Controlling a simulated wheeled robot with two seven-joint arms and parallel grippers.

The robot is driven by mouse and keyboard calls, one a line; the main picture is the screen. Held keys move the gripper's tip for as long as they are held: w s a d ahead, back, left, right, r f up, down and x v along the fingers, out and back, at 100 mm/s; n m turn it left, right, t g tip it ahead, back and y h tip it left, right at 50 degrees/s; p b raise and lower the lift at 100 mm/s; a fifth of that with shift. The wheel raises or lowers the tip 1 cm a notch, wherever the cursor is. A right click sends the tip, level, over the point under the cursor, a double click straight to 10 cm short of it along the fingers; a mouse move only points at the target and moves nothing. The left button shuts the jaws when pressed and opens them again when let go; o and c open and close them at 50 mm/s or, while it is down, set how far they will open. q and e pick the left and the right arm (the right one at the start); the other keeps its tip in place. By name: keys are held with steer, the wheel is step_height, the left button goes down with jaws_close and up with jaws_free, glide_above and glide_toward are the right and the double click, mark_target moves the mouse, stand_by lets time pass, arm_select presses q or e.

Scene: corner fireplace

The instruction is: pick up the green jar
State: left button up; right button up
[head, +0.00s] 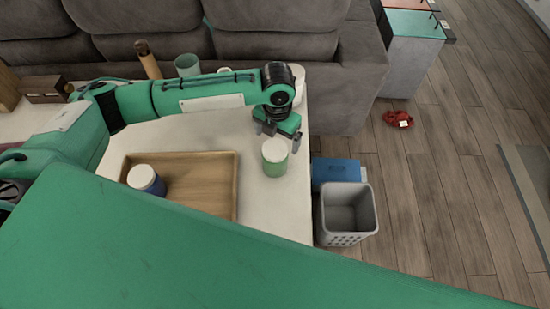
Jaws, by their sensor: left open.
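The green jar (274,165) with a white lid stands upright on the white table (215,138), near its right edge. My left gripper (280,144) is open just behind and above the jar, with its fingers pointing down towards the lid. One finger shows close to the lid's right side; I cannot tell whether it touches. My left arm reaches across the table from the left. My right gripper is not in view.
A wooden tray (228,186) holds a blue jar with a white lid (146,180), left of the green jar. A teal cup (187,65) and a wooden cylinder (148,62) stand behind my arm. A grey basket (345,212) and a blue box (335,171) are right of the table.

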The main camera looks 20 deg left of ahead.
mark_target(275, 149)
arm_select(q)
steer(key=f, duration=0.1)
steer(key=f+p, duration=0.1)
steer(key=f, duration=0.1)
steer(key=s+f, duration=0.1)
steer(key=shift+a+f, duration=0.2)
steer(key=shift+f, duration=0.2)
steer(key=shift+w+f, duration=0.1)
steer(key=shift+f, duration=0.3)
steer(key=shift+c, duration=0.4)
steer(key=c, duration=1.4)
